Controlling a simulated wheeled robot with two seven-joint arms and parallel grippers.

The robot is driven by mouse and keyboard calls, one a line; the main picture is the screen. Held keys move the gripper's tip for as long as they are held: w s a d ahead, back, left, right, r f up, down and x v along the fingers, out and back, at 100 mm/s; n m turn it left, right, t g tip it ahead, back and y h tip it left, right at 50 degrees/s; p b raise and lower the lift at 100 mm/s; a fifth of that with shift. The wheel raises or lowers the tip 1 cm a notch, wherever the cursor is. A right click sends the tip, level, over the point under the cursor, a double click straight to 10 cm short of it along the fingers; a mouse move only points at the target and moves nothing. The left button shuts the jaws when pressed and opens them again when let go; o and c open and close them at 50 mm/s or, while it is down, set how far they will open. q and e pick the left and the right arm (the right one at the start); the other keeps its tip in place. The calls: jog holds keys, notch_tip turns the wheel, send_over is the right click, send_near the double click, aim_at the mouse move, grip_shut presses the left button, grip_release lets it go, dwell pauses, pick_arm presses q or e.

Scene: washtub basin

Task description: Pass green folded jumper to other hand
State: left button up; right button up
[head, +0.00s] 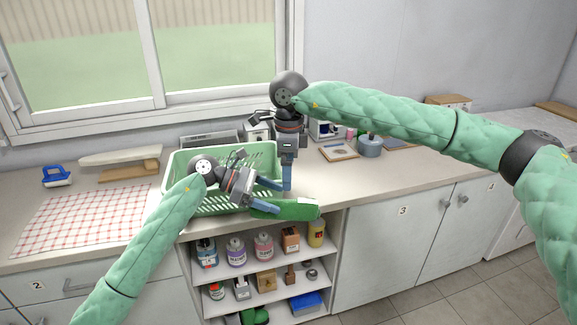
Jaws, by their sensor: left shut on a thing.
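The green folded jumper (298,210) is a flat dark green bundle at the front edge of the counter, in front of the green basket. My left gripper (268,200) comes in from the left and is shut on the jumper's left part. The jumper's right end sticks out free. My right gripper (287,184) points straight down just above and behind the jumper. Its blue fingers show edge-on, so I cannot tell whether they are apart. I cannot tell whether they touch the jumper.
The green basket (177,170) stands behind my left gripper. A checked cloth (80,218) lies at left, with a blue-handled brush (56,176) behind it. A blue-grey pot (370,146) stands at back right. Open shelves with bottles (236,250) lie below. The right counter front is clear.

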aim_at(289, 195)
notch_tip(289, 195, down, 12)
dwell(0.6)
jog(key=shift+c, duration=0.4)
jog(key=c, duration=1.1)
pick_arm(q)
jog(key=o, duration=1.2)
jog(key=shift+a, duration=0.1)
